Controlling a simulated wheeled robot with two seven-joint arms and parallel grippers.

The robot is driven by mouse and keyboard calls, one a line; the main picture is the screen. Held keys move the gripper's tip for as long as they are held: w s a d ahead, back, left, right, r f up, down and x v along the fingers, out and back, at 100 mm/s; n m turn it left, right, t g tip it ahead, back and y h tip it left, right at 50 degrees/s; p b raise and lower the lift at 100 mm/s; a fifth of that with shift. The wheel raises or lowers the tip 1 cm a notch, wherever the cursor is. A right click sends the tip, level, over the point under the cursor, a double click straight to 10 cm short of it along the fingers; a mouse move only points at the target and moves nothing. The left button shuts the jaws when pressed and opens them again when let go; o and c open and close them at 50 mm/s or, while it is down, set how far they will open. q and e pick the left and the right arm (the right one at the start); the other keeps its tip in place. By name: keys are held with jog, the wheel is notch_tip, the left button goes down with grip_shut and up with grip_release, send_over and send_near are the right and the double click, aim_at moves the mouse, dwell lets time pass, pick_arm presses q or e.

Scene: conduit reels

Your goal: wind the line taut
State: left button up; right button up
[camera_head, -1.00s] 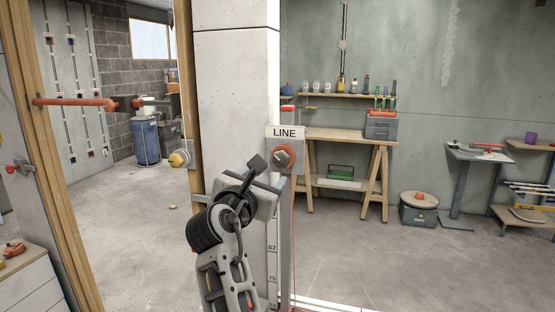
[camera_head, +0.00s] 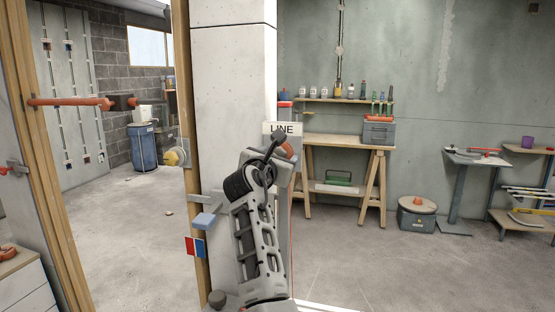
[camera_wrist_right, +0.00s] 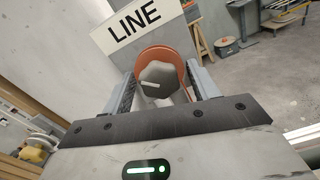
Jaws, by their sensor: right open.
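The orange reel (camera_wrist_right: 180,56) has a grey faceted knob (camera_wrist_right: 158,82) with a pale mark on its face. It is on the pale post, below the LINE sign (camera_wrist_right: 138,24). My right gripper (camera_wrist_right: 162,80) is open, with a jaw on each side of the knob; I cannot tell whether they touch it. In the head view the reel (camera_head: 289,150) is mostly hidden behind my right gripper (camera_head: 276,150). A thin red line (camera_head: 291,225) runs down the post's right side. My left gripper is not in view.
The concrete post (camera_head: 233,90) stands close in front. A yellowish knob (camera_head: 174,157) and a red-and-blue plate (camera_head: 195,247) are at its left. A workbench (camera_head: 345,141) and a lidded bin (camera_head: 417,214) stand farther back. The floor at right is largely clear.

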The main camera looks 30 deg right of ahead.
jog(key=c, duration=0.9)
jog(key=shift+c, duration=0.4)
